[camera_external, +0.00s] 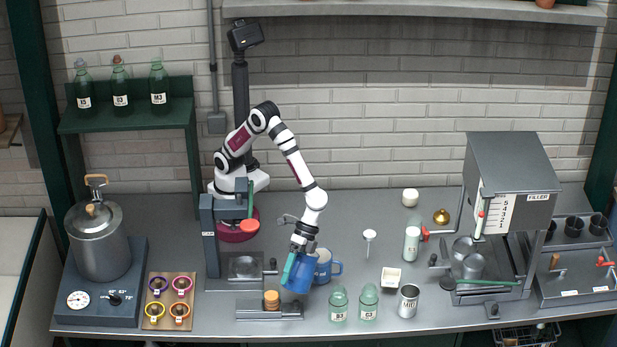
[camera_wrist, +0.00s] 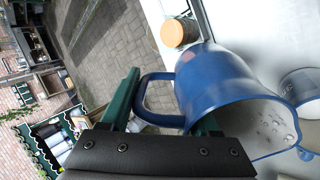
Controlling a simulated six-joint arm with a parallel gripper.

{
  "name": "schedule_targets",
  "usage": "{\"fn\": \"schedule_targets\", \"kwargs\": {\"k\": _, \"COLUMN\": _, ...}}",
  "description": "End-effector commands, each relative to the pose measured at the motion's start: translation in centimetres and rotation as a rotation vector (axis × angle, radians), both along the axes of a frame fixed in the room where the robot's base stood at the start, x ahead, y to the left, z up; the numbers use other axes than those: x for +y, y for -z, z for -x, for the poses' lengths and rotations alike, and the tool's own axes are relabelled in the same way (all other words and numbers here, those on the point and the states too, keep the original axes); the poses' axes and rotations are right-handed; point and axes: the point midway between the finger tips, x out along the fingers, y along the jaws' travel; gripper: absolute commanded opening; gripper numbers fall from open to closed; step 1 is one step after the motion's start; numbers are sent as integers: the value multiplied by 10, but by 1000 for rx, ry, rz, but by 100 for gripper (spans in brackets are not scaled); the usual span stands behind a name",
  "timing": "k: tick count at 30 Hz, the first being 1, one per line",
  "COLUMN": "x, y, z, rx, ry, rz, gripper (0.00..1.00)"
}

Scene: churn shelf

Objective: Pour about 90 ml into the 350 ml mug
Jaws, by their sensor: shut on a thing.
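My gripper (camera_external: 290,266) is shut on a blue jug (camera_external: 300,276), with its green fingers at the jug's handle (camera_wrist: 146,98) in the wrist view. The jug is tilted and held over the front middle of the bench. The wrist view shows its pale inside with a few drops; no stream is visible. A blue mug (camera_external: 328,268) stands just right of the jug, partly hidden behind it. A pale round opening with a blue body (camera_wrist: 302,88) shows at the wrist view's right edge, apparently this mug. Its volume marking and contents cannot be read.
A small stand with an orange-brown cork (camera_external: 271,297) is left of the jug. Green jars (camera_external: 338,306), a labelled tin (camera_external: 408,302) and a white square dish (camera_external: 391,278) stand to the right. A filler machine (camera_external: 508,175) occupies the right side, a metal churn (camera_external: 98,243) the left.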

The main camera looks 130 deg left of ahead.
Motion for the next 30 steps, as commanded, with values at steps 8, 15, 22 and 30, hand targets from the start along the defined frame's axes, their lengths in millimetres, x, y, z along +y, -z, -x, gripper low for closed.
{"fn": "schedule_targets", "kwargs": {"k": 8, "x": -25, "y": -34, "z": -4, "rx": 34, "ry": 11, "rz": -234, "gripper": 0}}
{"fn": "schedule_targets", "kwargs": {"k": 15, "x": -37, "y": -68, "z": -8, "rx": 72, "ry": 9, "rz": -445, "gripper": 0}}
{"fn": "schedule_targets", "kwargs": {"k": 22, "x": -41, "y": -77, "z": -9, "rx": 101, "ry": 3, "rz": -582, "gripper": 0}}
{"fn": "schedule_targets", "kwargs": {"k": 30, "x": -41, "y": -78, "z": -9, "rx": 104, "ry": 0, "rz": -598, "gripper": 0}}
